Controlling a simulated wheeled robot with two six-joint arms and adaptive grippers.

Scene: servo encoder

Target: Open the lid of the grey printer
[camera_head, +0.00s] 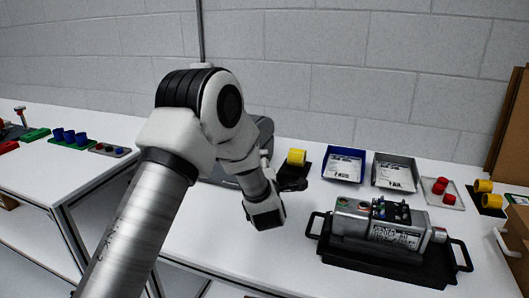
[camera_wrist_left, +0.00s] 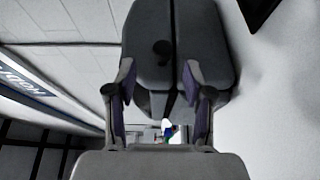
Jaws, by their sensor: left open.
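The grey printer (camera_head: 264,134) is a dark grey rounded body at the back of the table. My left arm hides much of it in the head view. A large grey body with a dark seam, apparently the printer (camera_wrist_left: 147,30), fills the upper middle of the left wrist view. My left gripper (camera_wrist_left: 159,85) is open, with its two fingers apart in front of that grey surface. I cannot tell whether they touch it. In the head view the fingers are mostly hidden by my wrist. Whether the lid is raised cannot be told. My right gripper is not in view.
A black tray (camera_head: 445,275) holding a grey metal device (camera_head: 385,225) stands at the right. A yellow cylinder (camera_head: 296,157) is just right of the printer. Blue (camera_head: 345,153) and grey (camera_head: 397,160) bins stand further back. Open table lies between the wrist and the tray.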

